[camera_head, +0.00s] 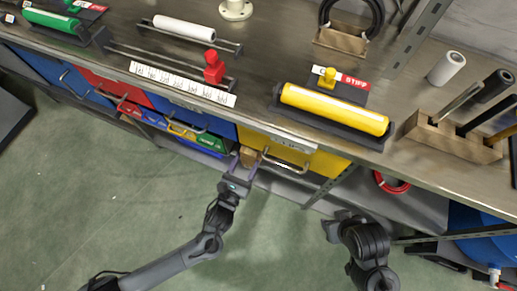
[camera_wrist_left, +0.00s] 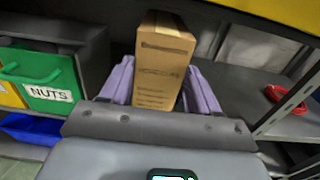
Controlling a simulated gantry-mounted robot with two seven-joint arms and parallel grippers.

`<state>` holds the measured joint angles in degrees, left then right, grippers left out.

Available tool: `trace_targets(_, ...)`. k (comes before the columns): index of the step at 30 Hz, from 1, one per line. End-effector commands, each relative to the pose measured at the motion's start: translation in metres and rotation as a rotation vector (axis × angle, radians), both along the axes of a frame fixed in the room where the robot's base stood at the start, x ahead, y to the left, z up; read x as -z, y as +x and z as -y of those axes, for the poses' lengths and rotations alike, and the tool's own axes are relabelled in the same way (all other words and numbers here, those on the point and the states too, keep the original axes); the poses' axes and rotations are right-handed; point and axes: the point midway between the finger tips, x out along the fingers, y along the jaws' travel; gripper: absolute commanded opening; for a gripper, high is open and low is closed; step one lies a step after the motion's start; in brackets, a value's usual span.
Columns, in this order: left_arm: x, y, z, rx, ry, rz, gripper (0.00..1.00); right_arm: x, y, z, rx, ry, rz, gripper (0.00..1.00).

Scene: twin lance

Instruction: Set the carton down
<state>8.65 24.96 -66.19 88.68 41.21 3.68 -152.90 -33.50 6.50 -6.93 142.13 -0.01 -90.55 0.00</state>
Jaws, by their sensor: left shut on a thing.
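The carton (camera_wrist_left: 163,65) is a small brown cardboard box with printed text. It stands upright between the two purple fingers of my left gripper (camera_wrist_left: 160,85) in the left wrist view, and the fingers are shut on it. In the head view the carton (camera_head: 248,156) shows at the front of the bench, below the yellow drawer, at the tip of my left gripper (camera_head: 241,168). A grey shelf (camera_wrist_left: 240,80) lies under the bench; I cannot tell whether the carton touches it. My right arm shows at the lower right of the head view, but its fingertips cannot be made out.
A green bin (camera_wrist_left: 48,77) marked NUTS stands left of the carton. A red ring (camera_wrist_left: 285,97) lies on the shelf at the right, by a metal upright. The yellow drawer (camera_head: 300,155) hangs above. The shelf right of the carton has free room.

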Motion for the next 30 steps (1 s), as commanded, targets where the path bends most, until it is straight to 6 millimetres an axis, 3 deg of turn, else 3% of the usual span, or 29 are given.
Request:
trace_targets(1, 0.002, 0.014, 0.006, -0.001, -0.005, 0.008, 0.17, 0.011, 0.000, 0.000, 0.000, 0.000, 0.001, 0.43)
trace_targets(6, 0.003, 0.054, 0.024, -0.002, -0.004, 0.006, 0.17, 0.030, 0.001, 0.001, 0.000, -0.002, 0.001, 0.43)
trace_targets(12, 0.001, 0.089, 0.039, -0.001, -0.002, 0.005, 0.17, 0.045, 0.001, 0.002, -0.004, -0.007, 0.003, 0.43)
trace_targets(15, 0.016, 0.087, 0.038, -0.001, 0.000, 0.000, 0.17, 0.053, 0.002, 0.003, -0.006, -0.011, 0.004, 0.43)
trace_targets(23, 0.025, 0.086, 0.038, 0.000, -0.002, 0.002, 0.17, 0.058, 0.002, 0.003, -0.006, -0.013, 0.006, 0.43)
trace_targets(30, 0.060, 0.086, 0.038, -0.001, -0.001, 0.001, 0.17, 0.084, 0.002, 0.002, -0.004, -0.008, 0.006, 0.43)
